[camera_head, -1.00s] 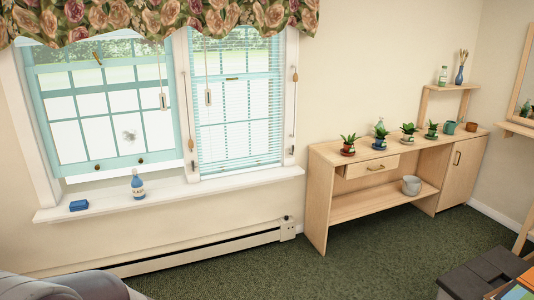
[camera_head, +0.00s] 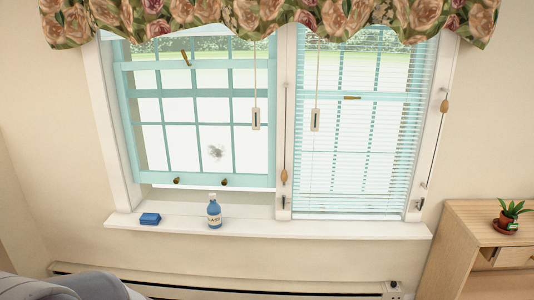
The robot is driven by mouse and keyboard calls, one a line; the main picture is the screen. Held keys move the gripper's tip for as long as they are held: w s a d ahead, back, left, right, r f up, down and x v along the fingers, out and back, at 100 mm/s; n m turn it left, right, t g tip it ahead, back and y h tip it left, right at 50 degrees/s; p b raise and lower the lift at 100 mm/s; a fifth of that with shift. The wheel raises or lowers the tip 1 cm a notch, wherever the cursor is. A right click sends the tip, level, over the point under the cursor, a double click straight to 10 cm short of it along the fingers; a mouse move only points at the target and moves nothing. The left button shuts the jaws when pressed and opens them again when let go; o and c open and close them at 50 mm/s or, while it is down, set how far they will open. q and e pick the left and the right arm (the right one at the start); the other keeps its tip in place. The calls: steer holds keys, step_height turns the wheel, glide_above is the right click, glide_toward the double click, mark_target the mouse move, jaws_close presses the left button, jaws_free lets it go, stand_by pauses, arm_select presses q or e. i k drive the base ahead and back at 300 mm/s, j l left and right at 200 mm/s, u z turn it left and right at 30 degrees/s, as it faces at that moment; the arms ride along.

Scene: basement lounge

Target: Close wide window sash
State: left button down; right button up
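The wide window sash (camera_head: 201,181) is the left, teal-framed one. Its bottom rail is raised, and a pale gap shows between it and the white sill (camera_head: 300,223). Two dark knobs (camera_head: 176,180) sit on its bottom rail, and a brass-coloured latch (camera_head: 185,58) shows higher up. The narrower right window (camera_head: 360,130) has a lowered blind. Neither gripper is in view.
A baseboard heater (camera_head: 220,287) runs below. A grey rounded thing (camera_head: 50,288) is at the lower left. A wooden cabinet (camera_head: 460,235) with a potted plant (camera_head: 508,216) stands right.

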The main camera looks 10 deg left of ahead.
mark_target(170, 178)
steer(key=i+j+u, duration=0.25)
steer(key=i+u, duration=0.95)
steer(key=i, duration=0.15)
steer(key=i+j+z, duration=0.15)
steer(key=i+z, duration=0.25)
steer(key=i+j+z, duration=0.25)
steer(key=z, duration=0.15)
steer(key=i+j+z, duration=0.55)
steer(key=j+z, duration=0.25)
steer(key=i+z, duration=0.25)
steer(key=z, duration=0.15)
steer(key=i+j+z, duration=0.2)
steer(key=z, duration=0.15)
steer(key=i+j+z, duration=0.2)
steer(key=z, duration=0.2)
